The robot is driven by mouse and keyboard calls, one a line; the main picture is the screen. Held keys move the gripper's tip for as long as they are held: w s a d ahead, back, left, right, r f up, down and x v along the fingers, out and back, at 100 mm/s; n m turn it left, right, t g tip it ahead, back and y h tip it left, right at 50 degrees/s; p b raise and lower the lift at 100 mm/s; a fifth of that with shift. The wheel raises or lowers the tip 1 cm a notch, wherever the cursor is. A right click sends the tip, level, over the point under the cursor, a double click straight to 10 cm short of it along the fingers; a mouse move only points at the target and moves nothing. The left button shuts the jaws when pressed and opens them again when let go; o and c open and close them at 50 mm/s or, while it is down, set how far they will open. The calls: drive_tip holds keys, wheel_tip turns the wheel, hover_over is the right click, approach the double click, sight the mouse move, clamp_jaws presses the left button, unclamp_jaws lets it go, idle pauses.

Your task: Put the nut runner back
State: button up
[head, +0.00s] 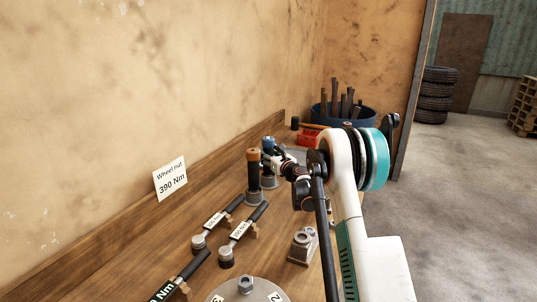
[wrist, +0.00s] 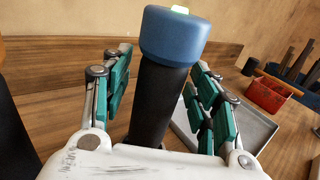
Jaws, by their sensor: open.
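A black upright tool with a blue cap (wrist: 175,38), apparently a nut runner, stands between the fingers of my gripper (wrist: 160,85) in the wrist view. The fingers are open on either side of its black body, with gaps showing; its lower end is hidden by my gripper. In the head view its blue top (head: 268,143) shows beside my gripper (head: 279,156). A similar tool with an orange cap (head: 253,156) stands upright in a grey base just left of it. I cannot tell from the labels which tool is which.
Several black torque wrenches (head: 243,234) with labels lie on the wooden bench (head: 150,245). A "Wheel nut 390 Nm" card (head: 170,179) leans at the wall. A round plate (head: 245,288) is in front. A grey tray (wrist: 245,130) and red bin (wrist: 268,95) lie beyond my gripper.

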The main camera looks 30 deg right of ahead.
drive_tip(key=s+p, duration=0.3)
drive_tip(key=s, duration=1)
drive_tip(key=shift+s+d+f+p, duration=0.35)
drive_tip(key=shift+s+p, duration=0.05)
idle(0.6)
